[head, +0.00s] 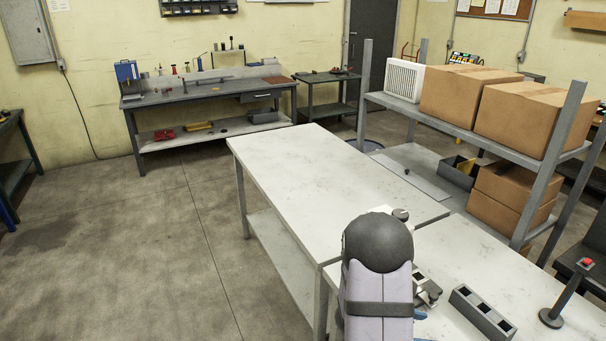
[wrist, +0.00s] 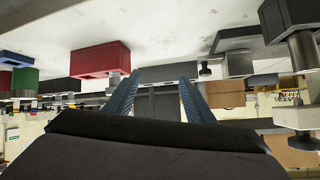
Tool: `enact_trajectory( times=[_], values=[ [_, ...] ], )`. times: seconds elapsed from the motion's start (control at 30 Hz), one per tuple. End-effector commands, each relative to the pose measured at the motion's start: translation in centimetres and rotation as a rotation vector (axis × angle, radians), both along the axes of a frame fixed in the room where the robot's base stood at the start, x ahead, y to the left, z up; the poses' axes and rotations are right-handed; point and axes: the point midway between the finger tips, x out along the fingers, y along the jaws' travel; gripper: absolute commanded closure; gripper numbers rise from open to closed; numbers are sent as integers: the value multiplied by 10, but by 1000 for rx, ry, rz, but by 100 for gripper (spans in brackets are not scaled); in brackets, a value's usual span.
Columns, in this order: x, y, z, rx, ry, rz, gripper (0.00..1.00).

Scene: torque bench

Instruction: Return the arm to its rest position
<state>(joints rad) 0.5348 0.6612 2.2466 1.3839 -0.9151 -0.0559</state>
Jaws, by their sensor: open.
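My arm (head: 378,280) rises at the front of the white bench (head: 340,175) in the head view, with its rounded dark joint uppermost. In the wrist view my gripper (wrist: 160,82) shows two blue fingers spread apart. They are open, with nothing clearly held between them. The wrist picture is upside down, with the bench top along its upper edge. A grey block shows beyond the fingertips, apart from them as far as I can tell.
A grey block with square holes (head: 482,312) and a red-topped post (head: 553,300) stand right of my arm. The wrist view shows a red block (wrist: 100,60) and a green block (wrist: 25,80). A shelf with cardboard boxes (head: 520,118) stands right.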

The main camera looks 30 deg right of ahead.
Motion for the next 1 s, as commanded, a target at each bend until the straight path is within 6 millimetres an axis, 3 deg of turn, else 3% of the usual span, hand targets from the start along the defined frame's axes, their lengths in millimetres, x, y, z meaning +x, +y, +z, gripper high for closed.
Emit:
enact_trajectory(
  times=[0.03,0.17,0.2,0.3,0.4,0.47,0.5,0.6,0.7,0.9,1.0],
  values=[
    [30,12,4,39,-38,103,50],
    [100,62,10,169,-101,400,50],
    [118,83,13,213,-109,495,50],
    [152,142,21,325,-105,737,50],
    [165,209,31,439,-56,981,50],
    [162,250,36,507,-1,1130,50],
    [154,276,40,551,47,1228,50],
    [122,329,47,648,204,1445,50],
    [80,358,53,714,384,1606,50],
    [13,370,62,777,691,1762,50],
    [-4,367,65,785,779,1788,50]
  ],
)
